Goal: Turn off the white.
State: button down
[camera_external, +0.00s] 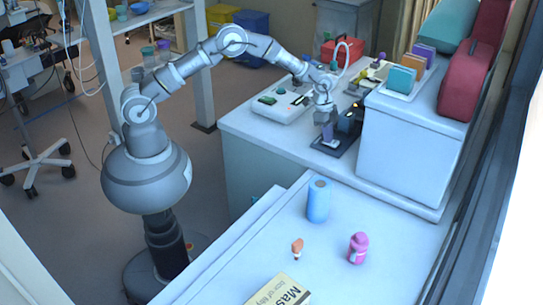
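A low white device (277,112) lies on the far counter, with a dark green patch and small dark and red details on its top. It is the likeliest match for "the white", but its switch and on or off state are too small to make out. My gripper (329,143) points down over a dark flat base (340,140) on the same counter, to the right of the white device and apart from it. The fingertips are small and partly merge with the dark items there, so I cannot tell whether they are open or hold something.
A dark upright item (351,119) stands close to the right of my gripper. A large white cabinet (408,145) blocks the right side, with a tray of colored boxes on top. A red box (343,50) is behind. A blue roll (318,200) and pink bottle (358,248) stand on the near counter.

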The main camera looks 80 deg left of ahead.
jog(key=p+v, duration=0.4)
jog(key=v, duration=0.9)
jog(key=shift+s+a+r, duration=0.3)
jog(key=shift+s+a, duration=0.05)
jog(key=shift+w, duration=0.1)
jog(key=shift+w+d+r+t+h, duration=0.2)
jog(key=shift+w+d+t+h, duration=0.05)
jog(key=shift+w+t+h, duration=0.25)
jog(key=shift+f, duration=0.1)
jog(key=b+x, duration=0.1)
jog(key=x, duration=0.6)
jog(key=b+x, duration=0.1)
jog(key=x, duration=0.5)
jog(key=shift+s+a+f+b, duration=0.1)
jog(key=shift+s+f+b, duration=0.05)
jog(key=shift+f+b, duration=0.3)
